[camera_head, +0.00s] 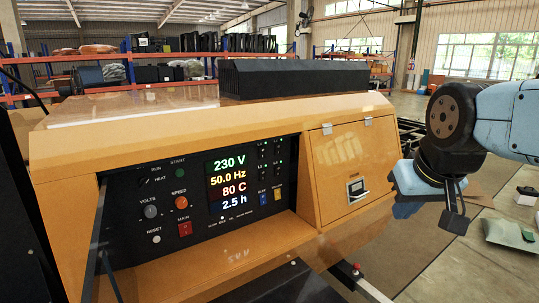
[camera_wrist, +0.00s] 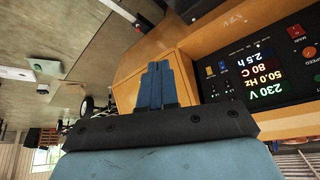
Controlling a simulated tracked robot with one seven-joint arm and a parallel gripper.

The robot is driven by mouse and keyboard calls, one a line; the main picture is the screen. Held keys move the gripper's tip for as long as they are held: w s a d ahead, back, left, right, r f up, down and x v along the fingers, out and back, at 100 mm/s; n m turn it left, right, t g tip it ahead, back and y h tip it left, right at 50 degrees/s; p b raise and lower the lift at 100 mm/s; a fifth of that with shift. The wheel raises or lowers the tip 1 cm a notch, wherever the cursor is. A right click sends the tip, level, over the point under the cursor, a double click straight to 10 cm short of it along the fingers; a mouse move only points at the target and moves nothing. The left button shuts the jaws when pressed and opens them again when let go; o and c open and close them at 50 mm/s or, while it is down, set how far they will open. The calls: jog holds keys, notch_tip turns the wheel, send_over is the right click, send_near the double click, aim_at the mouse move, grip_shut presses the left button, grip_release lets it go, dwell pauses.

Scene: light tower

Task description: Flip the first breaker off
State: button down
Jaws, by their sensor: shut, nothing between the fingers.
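The breakers (camera_head: 263,155) are small dark switches in two columns on the black control panel (camera_head: 140,245), right of the lit readout. They are too small to tell which way each one is set. My gripper (camera_head: 454,217) is in the air at the right of the yellow machine, well apart from the panel and beyond its small door. In the wrist view its two fingers (camera_wrist: 160,68) are together with nothing between them.
The readout (camera_head: 229,182) shows 230 V, 50.0 Hz, 80 C and 2.5 h. A red main switch (camera_head: 185,229), knobs and blue and yellow switches share the panel. A yellow door (camera_head: 341,160) with a latch lies between panel and gripper. Shelves stand behind.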

aim_at(265, 150)
jog(key=w+a+f+n+t+y, duration=0.1)
jog(key=w+a+n+t, duration=0.15)
jog(key=w+n, duration=0.65)
jog(key=w+a+f+n+t, duration=0.15)
jog(key=w+t, duration=0.25)
jog(key=w, duration=1.1)
jog(key=w+a+f+n+t+y, duration=0.2)
jog(key=w+a+f+n+y, duration=0.1)
jog(key=w+a+n+y, duration=0.2)
jog(key=w+a+f+n+t+y, duration=0.2)
jog(key=w+a+f+n+y, duration=0.1)
jog(key=a+n, duration=0.4)
jog(key=shift+w+a+f+n+y, duration=0.3)
jog(key=shift+w+n+y, duration=0.65)
jog(key=shift+n, duration=0.2)
jog(key=shift+w, duration=0.1)
jog(key=x, duration=1.3)
jog(key=shift+w+a+r, duration=0.1)
jog(key=shift+w+a, duration=0.1)
jog(key=shift+w, duration=0.15)
